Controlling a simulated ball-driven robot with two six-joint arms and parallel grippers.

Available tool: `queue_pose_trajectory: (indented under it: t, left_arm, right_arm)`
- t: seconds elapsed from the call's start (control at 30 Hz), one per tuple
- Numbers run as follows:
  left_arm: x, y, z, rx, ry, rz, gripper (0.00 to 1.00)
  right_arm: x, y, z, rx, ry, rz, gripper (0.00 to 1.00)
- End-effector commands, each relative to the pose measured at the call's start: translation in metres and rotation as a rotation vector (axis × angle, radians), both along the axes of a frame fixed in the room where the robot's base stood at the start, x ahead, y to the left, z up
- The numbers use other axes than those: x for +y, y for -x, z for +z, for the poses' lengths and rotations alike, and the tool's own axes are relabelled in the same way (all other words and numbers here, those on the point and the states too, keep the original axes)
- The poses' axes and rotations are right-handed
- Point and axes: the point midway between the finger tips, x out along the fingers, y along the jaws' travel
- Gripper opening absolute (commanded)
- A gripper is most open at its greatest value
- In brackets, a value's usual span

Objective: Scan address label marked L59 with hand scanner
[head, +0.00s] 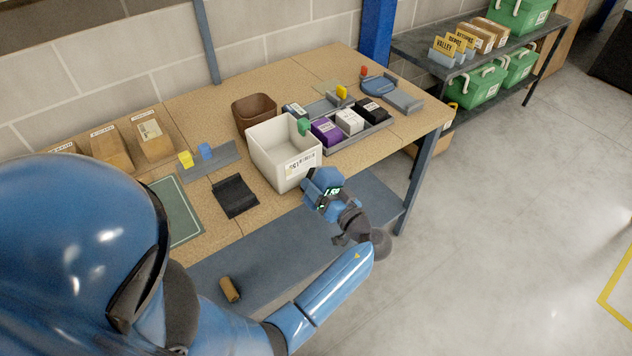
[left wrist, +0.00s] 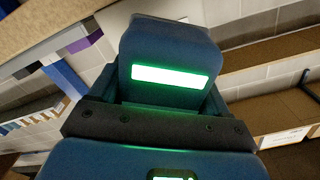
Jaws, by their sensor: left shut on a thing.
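My left gripper (head: 344,213) is shut on a blue hand scanner (head: 322,184), held in the air in front of the table's near edge. A small screen on the scanner glows with green characters. In the left wrist view the scanner (left wrist: 170,48) sits between the dark jaws, with a bright green strip lit. Close behind it in the head view is a white bin (head: 268,157) with a barcode label (head: 303,165) on its front, too small to read surely. Labelled brown cartons (head: 154,138) stand at the table's back left. My right gripper is not in view.
The table (head: 216,114) also holds a brown bin (head: 254,111), a black tray (head: 235,196), a green mat (head: 176,210) and purple, white and black boxes (head: 349,122). A lower shelf (head: 372,200) runs beneath. Green crates (head: 480,86) fill a rack at right. The floor at right is clear.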

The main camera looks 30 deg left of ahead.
Motion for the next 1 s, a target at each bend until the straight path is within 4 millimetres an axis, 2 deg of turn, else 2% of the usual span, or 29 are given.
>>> queue_pose_trajectory:
  t: [0.23, 1.0]
  left_arm:
    - [-0.0116, 0.0048, 0.0003, -0.001, 0.0, -0.001, 0.36]
    - [-0.0118, 0.0051, 0.0006, -0.001, -0.001, 0.0, 0.36]
  right_arm:
    - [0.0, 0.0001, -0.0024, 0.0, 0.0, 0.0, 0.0]
    - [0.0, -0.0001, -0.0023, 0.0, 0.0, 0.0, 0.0]
